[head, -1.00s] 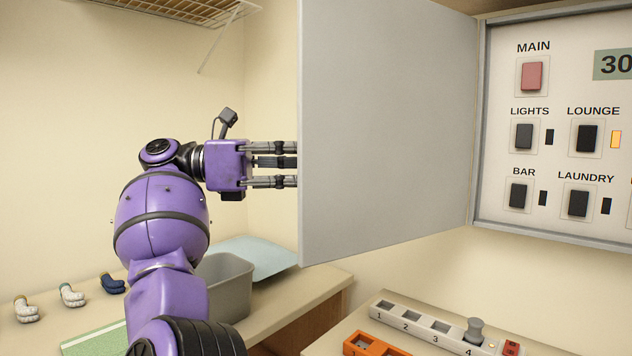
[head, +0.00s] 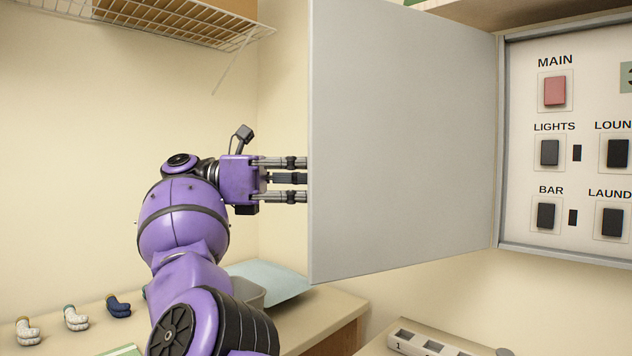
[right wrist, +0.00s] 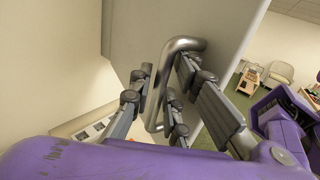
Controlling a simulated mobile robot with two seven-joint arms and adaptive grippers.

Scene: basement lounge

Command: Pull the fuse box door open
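The grey fuse box door (head: 405,150) stands swung wide open, hinged on the left side of the fuse box (head: 520,100), its inner face toward the head camera. My right gripper (head: 305,179) is at the door's free left edge; its fingertips are hidden behind the door in the head view. In the right wrist view, the fingers (right wrist: 162,95) sit on both sides of the curved metal handle (right wrist: 183,44) on the door's outer face, close against the bar. Exact finger contact is partly hidden. My left gripper is not in view.
A counter (head: 70,335) at lower left holds several small sock-like items, a grey bin (head: 250,297) and a pale blue cushion-like item (head: 270,283). A wire shelf (head: 180,25) hangs upper left.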

